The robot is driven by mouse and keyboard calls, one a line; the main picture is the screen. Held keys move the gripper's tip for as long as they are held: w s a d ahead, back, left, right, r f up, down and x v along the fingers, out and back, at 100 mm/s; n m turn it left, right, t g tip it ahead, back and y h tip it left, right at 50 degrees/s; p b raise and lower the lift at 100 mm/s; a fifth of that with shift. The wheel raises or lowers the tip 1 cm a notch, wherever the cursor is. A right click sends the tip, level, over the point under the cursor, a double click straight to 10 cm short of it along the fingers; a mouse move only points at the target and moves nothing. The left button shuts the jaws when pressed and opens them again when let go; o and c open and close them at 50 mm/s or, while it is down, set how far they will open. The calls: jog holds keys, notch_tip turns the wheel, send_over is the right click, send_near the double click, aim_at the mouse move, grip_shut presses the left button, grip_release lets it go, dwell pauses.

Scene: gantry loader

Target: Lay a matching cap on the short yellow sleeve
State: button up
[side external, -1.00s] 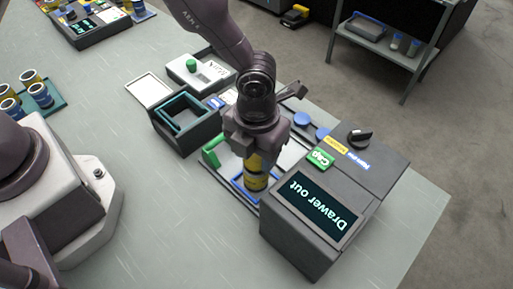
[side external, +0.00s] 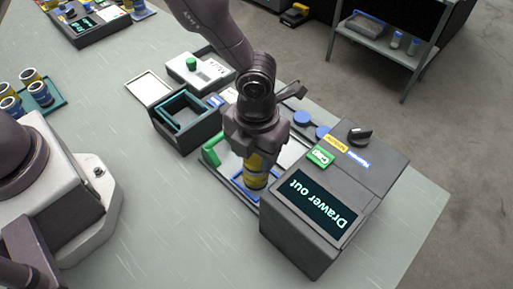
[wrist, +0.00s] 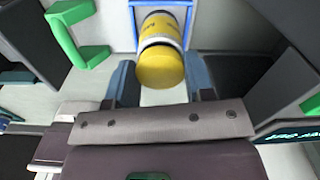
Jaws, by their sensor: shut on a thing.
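My gripper (wrist: 162,84) is over the drawer tray, its two fingers on either side of a yellow cap (wrist: 160,70) and shut on it. In the wrist view a yellow sleeve (wrist: 163,27) lies just beyond the cap, with a dark and pale band between them. In the side view the gripper (side external: 254,150) points down, with yellow under it. The sleeve (side external: 255,182) stands upright below, inside a blue frame (side external: 240,187). I cannot tell whether cap and sleeve touch. The fingertips are partly hidden in the side view.
The dark drawer unit (side external: 315,205) reads "Drawer out" and stands close on the right. A green bracket (side external: 211,153) is left of the sleeve. Blue round pieces (side external: 302,118) lie behind. A dark open box (side external: 187,120) and a tray of several sleeves (side external: 40,96) are leftward.

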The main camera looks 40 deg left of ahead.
jog(key=o, duration=1.3)
jog(key=shift+r, duration=3)
